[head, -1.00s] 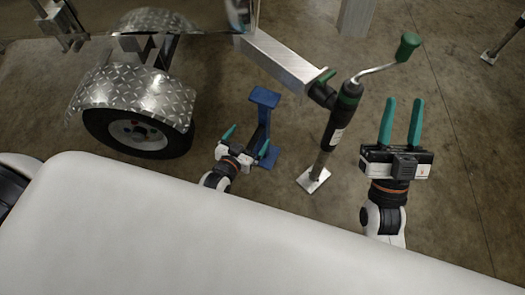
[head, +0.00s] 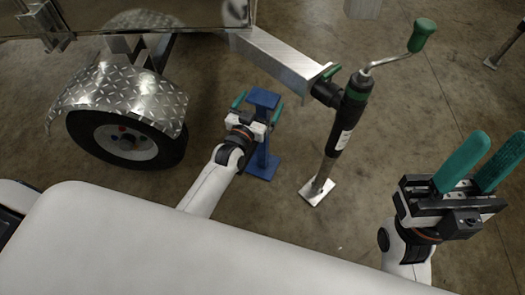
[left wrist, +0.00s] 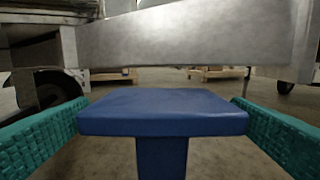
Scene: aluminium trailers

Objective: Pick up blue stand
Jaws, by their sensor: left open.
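The blue stand (head: 263,165) is upright on the floor, with a flat top plate, a post and a flat foot. My left gripper (head: 258,107) is at its top, open, with one green finger on each side of the stand. In the left wrist view the top plate (left wrist: 163,111) sits between the two green fingers, with a small gap on the right and the left finger very near its edge. The gripper hides part of the post in the head view. My right gripper (head: 487,160) is open and empty at the right, its green fingers apart.
A trailer's metal drawbar (head: 285,62) runs just behind the stand. A jack (head: 342,125) with a green crank handle stands to the right on a foot plate. A trailer wheel (head: 125,139) under a diamond-plate fender is at the left. Bare floor lies between jack and right gripper.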

